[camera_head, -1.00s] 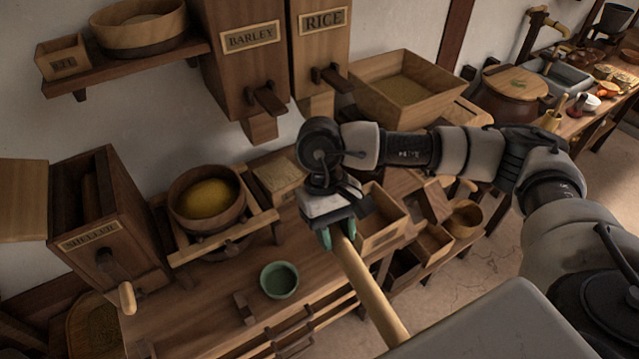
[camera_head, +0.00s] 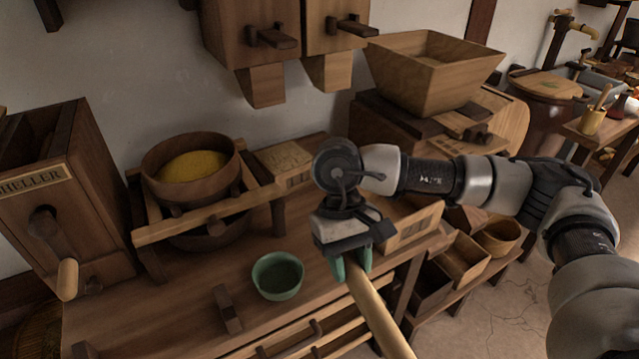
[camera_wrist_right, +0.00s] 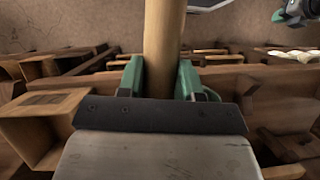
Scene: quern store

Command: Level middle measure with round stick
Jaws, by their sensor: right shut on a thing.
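My right gripper (camera_head: 350,262) is shut on a round wooden stick (camera_head: 378,312). The stick slants down toward the lower right, over the front of the bench; its far end is out of view. In the right wrist view the stick (camera_wrist_right: 163,45) stands between the green fingertips (camera_wrist_right: 160,80). A wooden box (camera_head: 418,228) sits on the bench behind the gripper, partly hidden by it. I cannot tell which container is the middle measure or how full it is. What looks like my left gripper (camera_wrist_right: 280,15) shows small at the wrist view's top right; its jaws are unclear.
A green bowl (camera_head: 277,276) and a small wooden block (camera_head: 227,308) are on the bench. A round sieve-like tub (camera_head: 190,168) with yellow grain stands behind. The sheller (camera_head: 60,200) is at left.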

